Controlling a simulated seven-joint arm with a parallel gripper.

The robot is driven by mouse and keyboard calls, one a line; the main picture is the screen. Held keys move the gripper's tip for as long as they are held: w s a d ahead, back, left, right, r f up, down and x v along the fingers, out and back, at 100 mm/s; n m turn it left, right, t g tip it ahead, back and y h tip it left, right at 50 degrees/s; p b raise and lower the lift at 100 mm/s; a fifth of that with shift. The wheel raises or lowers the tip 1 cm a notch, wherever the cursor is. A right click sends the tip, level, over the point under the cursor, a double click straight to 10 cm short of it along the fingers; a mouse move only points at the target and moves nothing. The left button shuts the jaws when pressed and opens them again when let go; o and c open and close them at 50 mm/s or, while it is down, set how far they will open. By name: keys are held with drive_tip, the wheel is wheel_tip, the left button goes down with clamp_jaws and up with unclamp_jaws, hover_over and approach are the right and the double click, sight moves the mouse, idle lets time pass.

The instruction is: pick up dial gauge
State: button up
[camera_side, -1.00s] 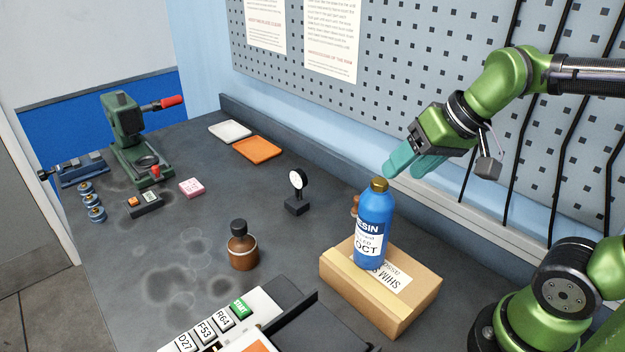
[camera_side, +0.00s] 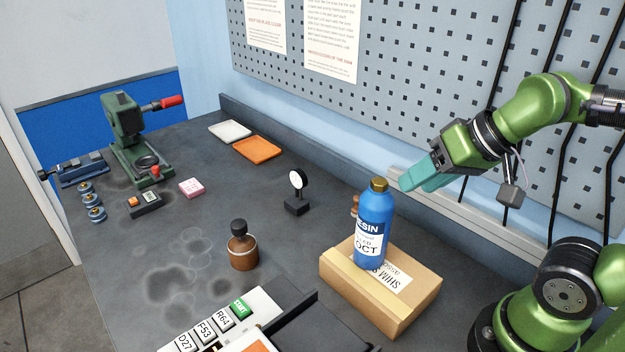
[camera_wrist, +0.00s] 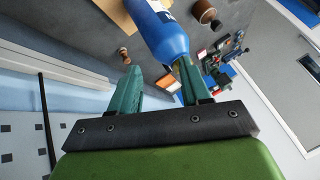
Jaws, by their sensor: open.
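The dial gauge (camera_side: 298,190) has a round white face with a black rim and stands upright on a black block base, on the dark bench left of the blue bottle. I cannot make it out in the wrist view. My gripper (camera_side: 420,182) has teal fingers and is open and empty, in the air to the right of the bottle's cap and well right of the gauge. In the wrist view my gripper (camera_wrist: 158,85) has its fingers apart, with the blue bottle showing beyond them.
A blue resin bottle (camera_side: 374,225) stands on a cardboard box (camera_side: 400,308), between my gripper and the gauge. A small copper-coloured object (camera_side: 354,205) is partly behind the bottle. A brown bottle (camera_side: 242,250) stands front left. Orange (camera_side: 258,148) and white (camera_side: 229,131) trays lie farther back. A pegboard wall runs behind.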

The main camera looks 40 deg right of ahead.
drive_tip(key=w+d+r+n+g, duration=0.1)
drive_tip(key=w+r+n, duration=0.15)
drive_tip(key=w, duration=0.95)
drive_tip(key=n+g+h, duration=0.2)
approach(298, 170)
drive_tip(key=x, duration=1.2)
clamp_jaws()
drive_tip(key=shift+r, duration=0.15)
